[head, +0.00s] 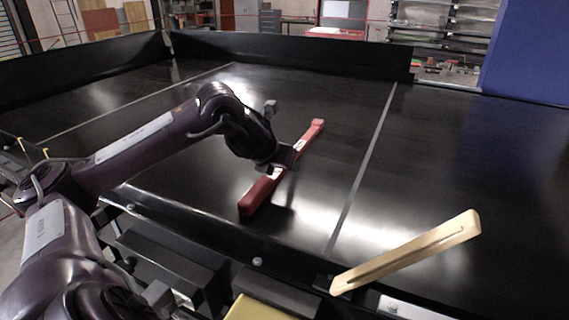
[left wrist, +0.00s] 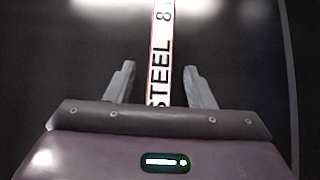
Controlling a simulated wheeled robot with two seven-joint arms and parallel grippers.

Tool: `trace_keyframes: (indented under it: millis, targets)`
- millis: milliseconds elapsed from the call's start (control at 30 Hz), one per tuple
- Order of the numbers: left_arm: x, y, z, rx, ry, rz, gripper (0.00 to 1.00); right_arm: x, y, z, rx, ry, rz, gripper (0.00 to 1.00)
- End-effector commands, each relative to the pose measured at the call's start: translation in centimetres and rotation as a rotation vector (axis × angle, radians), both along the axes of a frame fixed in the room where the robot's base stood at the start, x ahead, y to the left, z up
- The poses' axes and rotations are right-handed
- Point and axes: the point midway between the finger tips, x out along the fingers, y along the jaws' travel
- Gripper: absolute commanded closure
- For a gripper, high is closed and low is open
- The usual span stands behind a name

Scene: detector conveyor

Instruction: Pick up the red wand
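The red wand (head: 259,196) lies slantwise on the black conveyor, its near end toward the front edge and its far end pointing back right. It has white label patches; in the left wrist view the label (left wrist: 161,60) reads "STEEL" and "8", with thin red borders. My left gripper (head: 284,159) is over the middle of the wand and hides part of it. In the left wrist view my left gripper's fingers (left wrist: 160,88) are spread, one on each side of the wand, with dark gaps between. Whether the fingers reach down to its sides is unclear. My right gripper is out of view.
A light wooden bar (head: 410,250) with a groove rests at the front right, near the conveyor's edge. A yellow object (head: 265,308) shows at the bottom. Dark walls (head: 290,50) border the back.

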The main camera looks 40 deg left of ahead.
Motion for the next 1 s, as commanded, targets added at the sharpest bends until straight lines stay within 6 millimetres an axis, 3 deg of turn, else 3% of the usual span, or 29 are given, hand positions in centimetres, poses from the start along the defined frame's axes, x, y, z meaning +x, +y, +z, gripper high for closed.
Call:
trace_keyframes:
  millis: [33,367,733,1000]
  targets:
    - [0.0,0.0,0.0,0.0,0.0,0.0,0.57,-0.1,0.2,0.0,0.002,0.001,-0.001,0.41]
    - [0.0,0.0,0.0,0.0,0.0,0.0,1.0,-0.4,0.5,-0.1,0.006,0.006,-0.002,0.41]
    - [0.1,0.0,0.6,-0.001,-0.006,0.0,1.0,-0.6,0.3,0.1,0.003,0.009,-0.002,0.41]
    - [0.1,-0.1,3.9,-0.004,-0.01,-0.001,1.0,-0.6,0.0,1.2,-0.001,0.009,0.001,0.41]
